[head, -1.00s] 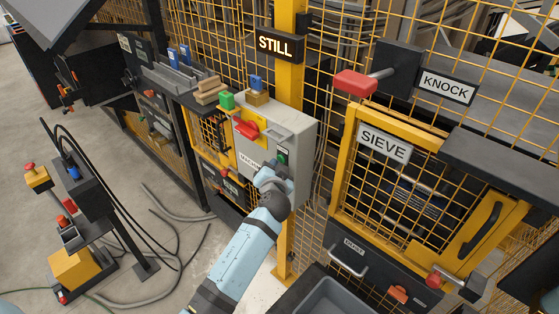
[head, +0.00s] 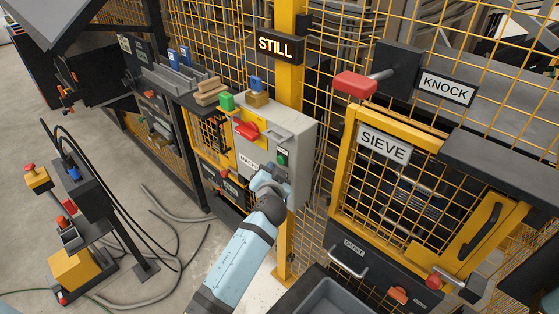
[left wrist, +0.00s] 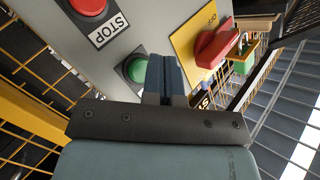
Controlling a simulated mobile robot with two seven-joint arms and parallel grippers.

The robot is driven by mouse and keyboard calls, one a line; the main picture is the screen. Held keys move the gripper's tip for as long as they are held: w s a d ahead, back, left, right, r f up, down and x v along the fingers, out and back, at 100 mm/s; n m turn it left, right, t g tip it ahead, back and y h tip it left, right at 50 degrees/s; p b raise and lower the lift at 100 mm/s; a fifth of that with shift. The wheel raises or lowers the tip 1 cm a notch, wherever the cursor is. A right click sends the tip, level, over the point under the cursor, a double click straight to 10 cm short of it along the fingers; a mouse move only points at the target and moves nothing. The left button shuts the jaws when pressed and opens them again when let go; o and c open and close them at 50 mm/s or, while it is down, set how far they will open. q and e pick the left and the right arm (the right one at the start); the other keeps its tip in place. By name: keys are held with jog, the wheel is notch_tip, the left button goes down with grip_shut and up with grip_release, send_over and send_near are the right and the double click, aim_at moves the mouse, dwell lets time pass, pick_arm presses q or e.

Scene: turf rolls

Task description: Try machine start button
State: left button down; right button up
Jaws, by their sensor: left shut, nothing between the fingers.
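The grey control box (head: 303,135) hangs on the yellow post. Its green button (head: 282,159) shows just above my left gripper (head: 269,172) in the head view. In the left wrist view the round green button (left wrist: 135,69) is just left of my shut, empty fingers (left wrist: 165,62), which overlap its right edge. I cannot tell whether they touch it. A red button (left wrist: 90,5) with a STOP label (left wrist: 109,30) is further up and left. My right gripper is not in view.
A red rotary handle (head: 246,130) on a yellow plate sits left of the green button on the same box. The STILL sign (head: 276,44) is above. Yellow mesh fencing and the SIEVE door (head: 384,145) stand to the right.

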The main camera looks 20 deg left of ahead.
pick_arm(q)
jog(key=shift+s, duration=0.1)
jog(key=s, duration=0.1)
jog(key=s+a, duration=0.1)
jog(key=s, duration=0.2)
jog(key=shift+s+a+p, duration=0.3)
jog(key=shift+a+p, duration=0.05)
dwell(0.8)
jog(key=s+d+f+g+h, duration=0.1)
jog(key=s+d+f+h, duration=0.2)
jog(key=s+f, duration=0.2)
jog(key=s+d+f+g+h, duration=0.1)
jog(key=s+d+f+h, duration=0.3)
jog(key=s, duration=0.8)
jog(key=s+d+f+g+h+p, duration=0.1)
jog(key=s+d+f+h, duration=0.2)
jog(key=s+f, duration=0.4)
jog(key=shift+s+d+m+g, duration=0.15)
jog(key=shift+s+m+g, duration=0.25)
jog(key=shift+s, duration=0.75)
jog(key=shift+f, duration=0.1)
